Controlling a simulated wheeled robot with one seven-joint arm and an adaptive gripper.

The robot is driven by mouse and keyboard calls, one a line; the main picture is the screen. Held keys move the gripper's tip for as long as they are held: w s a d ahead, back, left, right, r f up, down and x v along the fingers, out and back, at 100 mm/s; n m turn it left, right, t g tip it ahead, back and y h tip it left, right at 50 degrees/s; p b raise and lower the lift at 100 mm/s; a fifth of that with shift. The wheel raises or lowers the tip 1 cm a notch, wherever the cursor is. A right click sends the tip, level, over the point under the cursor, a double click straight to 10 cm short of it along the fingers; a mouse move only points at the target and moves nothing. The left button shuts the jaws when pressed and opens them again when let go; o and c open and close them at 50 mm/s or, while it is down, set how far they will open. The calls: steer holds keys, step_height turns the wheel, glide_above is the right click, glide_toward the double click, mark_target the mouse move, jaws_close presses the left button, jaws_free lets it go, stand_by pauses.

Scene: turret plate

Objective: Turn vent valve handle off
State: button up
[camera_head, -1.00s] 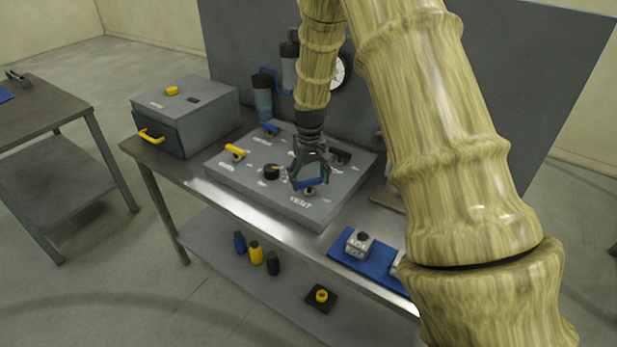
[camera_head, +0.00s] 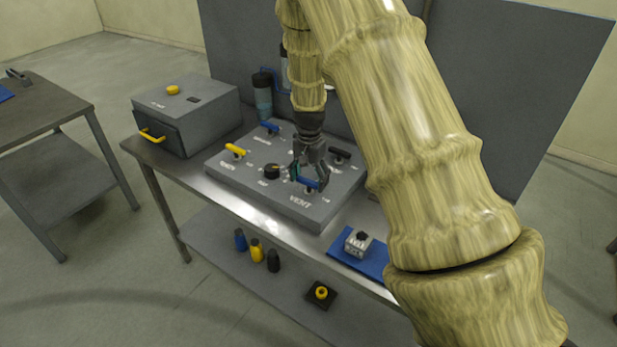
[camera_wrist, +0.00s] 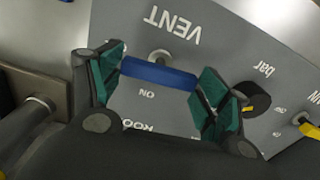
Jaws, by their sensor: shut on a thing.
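The vent valve handle (camera_head: 308,184) is a short blue bar on the grey panel (camera_head: 240,185), just above the printed word VENT. In the wrist view the blue bar (camera_wrist: 158,74) lies between my two green finger pads, near its metal stem. My gripper (camera_head: 307,178) points down over the panel and is shut on the bar, with a pad at each end. In the wrist view my gripper (camera_wrist: 160,88) shows the word ON beside the bar, with other lettering partly hidden.
A black knob (camera_head: 271,171), a yellow handle (camera_head: 235,150), another blue handle (camera_head: 270,127) and a black handle (camera_head: 340,153) stand nearby on the panel. A grey box (camera_head: 185,110) is at left. A blue mat (camera_head: 345,258) with a small block (camera_head: 357,243) lies at front right.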

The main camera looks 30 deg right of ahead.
mark_target(309, 181)
steer(key=shift+m, duration=0.7)
steer(key=o, duration=1)
steer(key=shift+r, duration=0.15)
step_height(309, 181, up, 12)
steer(key=shift+f, duration=0.1)
stand_by(0.4)
